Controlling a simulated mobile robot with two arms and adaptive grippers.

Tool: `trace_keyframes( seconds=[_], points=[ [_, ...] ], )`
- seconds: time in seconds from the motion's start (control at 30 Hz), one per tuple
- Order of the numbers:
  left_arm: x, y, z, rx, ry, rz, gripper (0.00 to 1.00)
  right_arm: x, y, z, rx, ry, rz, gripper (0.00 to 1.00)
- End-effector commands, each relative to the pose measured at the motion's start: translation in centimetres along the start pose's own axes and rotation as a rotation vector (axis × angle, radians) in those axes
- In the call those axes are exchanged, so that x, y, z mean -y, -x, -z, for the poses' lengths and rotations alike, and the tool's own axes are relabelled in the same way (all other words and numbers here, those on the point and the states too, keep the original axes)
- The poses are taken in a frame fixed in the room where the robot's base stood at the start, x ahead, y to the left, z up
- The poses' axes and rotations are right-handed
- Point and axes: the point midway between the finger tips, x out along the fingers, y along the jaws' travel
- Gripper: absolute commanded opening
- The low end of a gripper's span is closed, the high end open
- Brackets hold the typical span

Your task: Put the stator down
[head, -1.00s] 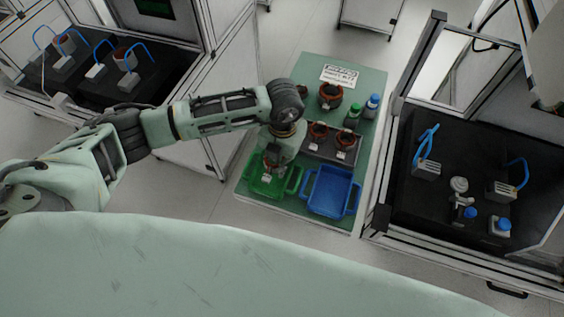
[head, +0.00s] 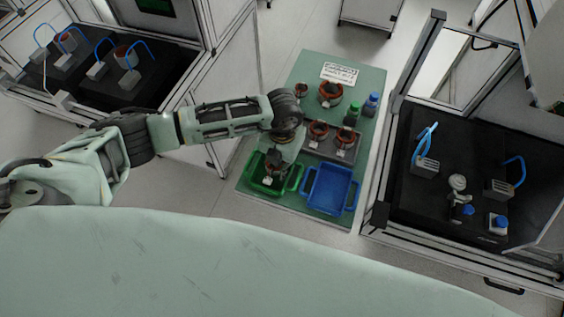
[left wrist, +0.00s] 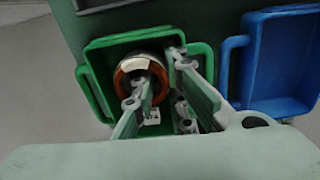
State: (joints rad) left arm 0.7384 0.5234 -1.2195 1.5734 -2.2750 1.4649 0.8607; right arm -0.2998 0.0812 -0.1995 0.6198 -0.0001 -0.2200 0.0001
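The stator (left wrist: 124,76), a ring with orange-brown windings and a pale metal top, is inside the green bin (left wrist: 203,48) at its left side. In the head view the green bin (head: 293,187) is at the table's front left, and the stator is partly hidden by my gripper. My left gripper (left wrist: 165,76) points down into the bin with its fingers spread. One finger is in front of the ring's opening, the other to the right of the ring. I see a gap beside the ring; contact is hard to tell. My right gripper is not in view.
A blue bin (head: 330,190) stands empty right of the green one. Behind them a grey tray (head: 338,154) holds more stators.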

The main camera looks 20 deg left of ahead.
Motion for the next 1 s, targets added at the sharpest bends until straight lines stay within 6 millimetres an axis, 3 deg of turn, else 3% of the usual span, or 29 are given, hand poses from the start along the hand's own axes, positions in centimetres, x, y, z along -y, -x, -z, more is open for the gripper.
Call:
trace_keyframes(
  seconds=[0.17, 0.6, 0.8, 1.0],
  points=[
    [0.1, 1.3, -0.1, 0.004, -0.002, 0.003, 0.13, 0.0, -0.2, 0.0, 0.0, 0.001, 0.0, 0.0],
    [0.1, 10.1, -0.1, 0.005, -0.002, 0.002, 0.13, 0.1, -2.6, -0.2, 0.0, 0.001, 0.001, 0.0],
    [0.0, 12.0, 0.0, 0.002, 0.0, 0.001, 0.13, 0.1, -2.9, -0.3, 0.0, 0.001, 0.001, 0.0],
    [0.0, 12.3, 0.0, 0.0, 0.0, 0.001, 0.13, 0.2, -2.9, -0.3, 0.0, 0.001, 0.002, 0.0]
  ],
)
